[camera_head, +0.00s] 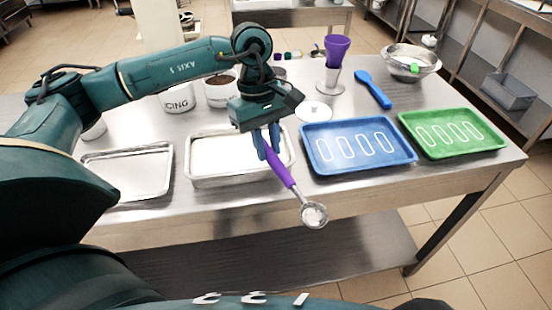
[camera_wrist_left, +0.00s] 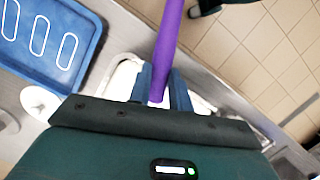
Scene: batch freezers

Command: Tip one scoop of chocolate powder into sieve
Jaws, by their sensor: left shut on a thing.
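My left gripper (camera_head: 268,150) is shut on the purple handle of a scoop (camera_head: 281,171). The scoop hangs down to the right past the table's front edge. Its round metal bowl looks silvery, and I cannot tell whether it holds anything. In the left wrist view the purple handle (camera_wrist_left: 168,40) runs up from between the blue fingers. A tub of brown powder (camera_head: 221,93) stands behind my left forearm, partly hidden. A metal bowl (camera_head: 411,72) at the far right has pale contents and something green at it; I cannot make out a sieve for certain. My right gripper is not in view.
A white-filled tray (camera_head: 190,165) and an empty metal tray (camera_head: 128,172) lie left. Blue (camera_head: 358,163) and green (camera_head: 452,152) trays lie right.

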